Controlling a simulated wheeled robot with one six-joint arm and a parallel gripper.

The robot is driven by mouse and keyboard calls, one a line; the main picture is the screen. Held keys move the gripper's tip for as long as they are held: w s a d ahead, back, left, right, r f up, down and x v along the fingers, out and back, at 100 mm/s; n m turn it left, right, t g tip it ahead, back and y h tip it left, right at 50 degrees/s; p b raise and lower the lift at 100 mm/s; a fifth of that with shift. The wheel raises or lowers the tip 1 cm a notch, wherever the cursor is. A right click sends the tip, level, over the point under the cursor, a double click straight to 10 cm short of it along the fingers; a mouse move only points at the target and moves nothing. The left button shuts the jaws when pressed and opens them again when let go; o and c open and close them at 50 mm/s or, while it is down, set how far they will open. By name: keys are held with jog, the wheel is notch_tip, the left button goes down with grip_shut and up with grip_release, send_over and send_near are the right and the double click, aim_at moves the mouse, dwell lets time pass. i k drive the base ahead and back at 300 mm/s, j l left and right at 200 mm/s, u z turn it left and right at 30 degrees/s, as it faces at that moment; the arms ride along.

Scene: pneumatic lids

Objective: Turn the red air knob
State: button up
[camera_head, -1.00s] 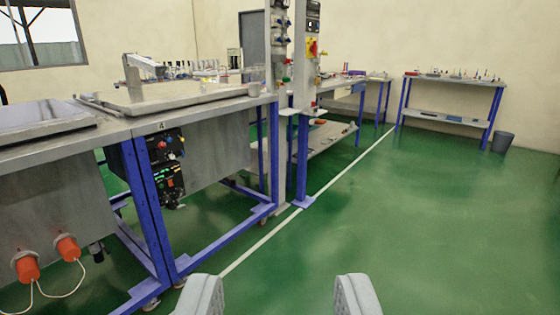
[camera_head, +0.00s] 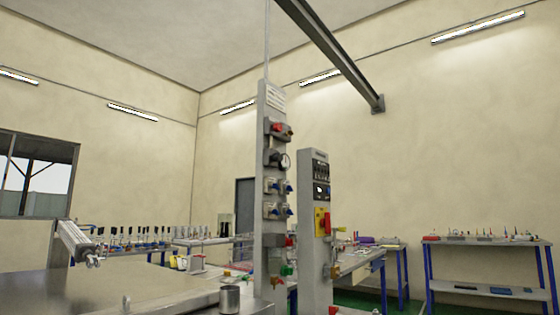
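A tall grey column (camera_head: 272,215) stands near the middle of the picture and carries pneumatic fittings. A small red knob (camera_head: 277,128) sits near its top, above a round gauge (camera_head: 285,161). Below the gauge are several blue-handled valves (camera_head: 271,186). More small red and green parts show near the column's foot, too small to tell apart.
A second grey panel (camera_head: 316,183) beside the column has a yellow plate with a red switch (camera_head: 323,222). A metal bench top (camera_head: 120,290) fills the lower left. A far bench (camera_head: 480,241) with small tools stands right. Open air surrounds the column's upper part.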

aim_at(278, 127)
jog(key=i+u, duration=0.1)
jog(key=i, duration=0.5)
jog(key=i+l+u, duration=0.15)
jog(key=i, duration=0.45)
jog(key=i+l+u, duration=0.1)
jog(key=i, duration=0.5)
jog(key=i+l+u, duration=0.15)
jog(key=k+j, duration=0.05)
